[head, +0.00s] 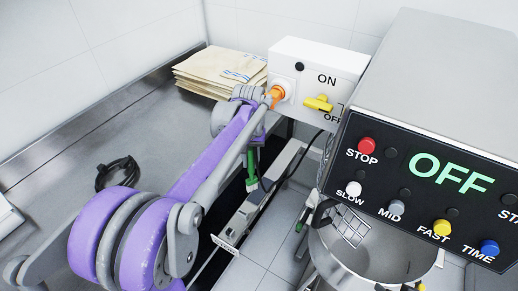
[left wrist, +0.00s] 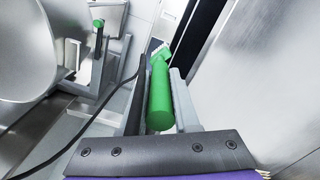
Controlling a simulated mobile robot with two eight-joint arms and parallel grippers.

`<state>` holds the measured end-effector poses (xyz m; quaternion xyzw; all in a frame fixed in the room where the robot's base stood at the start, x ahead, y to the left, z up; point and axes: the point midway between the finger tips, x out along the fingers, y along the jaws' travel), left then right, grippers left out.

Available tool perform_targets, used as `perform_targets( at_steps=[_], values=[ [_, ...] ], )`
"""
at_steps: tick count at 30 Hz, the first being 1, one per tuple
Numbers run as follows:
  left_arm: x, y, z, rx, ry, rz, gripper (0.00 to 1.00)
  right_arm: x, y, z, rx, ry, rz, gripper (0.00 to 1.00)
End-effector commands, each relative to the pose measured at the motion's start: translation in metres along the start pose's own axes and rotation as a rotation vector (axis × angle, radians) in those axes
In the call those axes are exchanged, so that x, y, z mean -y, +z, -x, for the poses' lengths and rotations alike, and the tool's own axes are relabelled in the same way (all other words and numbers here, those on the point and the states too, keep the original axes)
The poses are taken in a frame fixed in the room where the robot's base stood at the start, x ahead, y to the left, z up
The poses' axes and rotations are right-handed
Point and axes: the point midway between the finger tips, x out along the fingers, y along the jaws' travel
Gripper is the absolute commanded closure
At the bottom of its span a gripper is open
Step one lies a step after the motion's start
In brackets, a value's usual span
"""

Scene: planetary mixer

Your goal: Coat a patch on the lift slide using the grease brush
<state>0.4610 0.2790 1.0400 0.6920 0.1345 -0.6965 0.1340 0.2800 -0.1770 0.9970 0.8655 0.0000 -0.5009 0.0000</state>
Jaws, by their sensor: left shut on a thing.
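The grease brush is green with pale bristles. It shows in the left wrist view (left wrist: 160,95), its handle between the two fingers and its bristle head pointing away from me. In the head view the green brush (head: 251,168) hangs below the end of my left arm, beside the mixer. My left gripper (left wrist: 157,100) is shut on its handle; the arm hides most of the gripper in the head view. The bristles appear apart from any surface. I cannot clearly pick out the lift slide or a grease patch on it. My right gripper is not in view.
The mixer's control box (head: 430,170) reads OFF. A white switch box (head: 318,75) with an orange plug stands behind my arm. The steel bowl (head: 385,262) is at lower right. Brown envelopes (head: 215,70) and a black cable coil (head: 118,172) lie on the steel counter (head: 70,130).

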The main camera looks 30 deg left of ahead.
Motion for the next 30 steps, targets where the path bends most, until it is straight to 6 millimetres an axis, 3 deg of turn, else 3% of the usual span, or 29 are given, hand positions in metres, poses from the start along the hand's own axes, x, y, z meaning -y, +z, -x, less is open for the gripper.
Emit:
perform_targets(
  at_steps=[8,24,30],
  values=[
    [0.001,0.001,-0.009,0.002,-0.001,0.000,1.00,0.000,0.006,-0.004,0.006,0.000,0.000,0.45],
    [0.001,0.001,-0.059,0.002,-0.001,0.000,1.00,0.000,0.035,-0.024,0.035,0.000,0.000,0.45],
    [0.000,0.001,-0.062,0.001,0.000,0.000,1.00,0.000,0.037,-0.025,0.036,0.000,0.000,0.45]
  ],
)
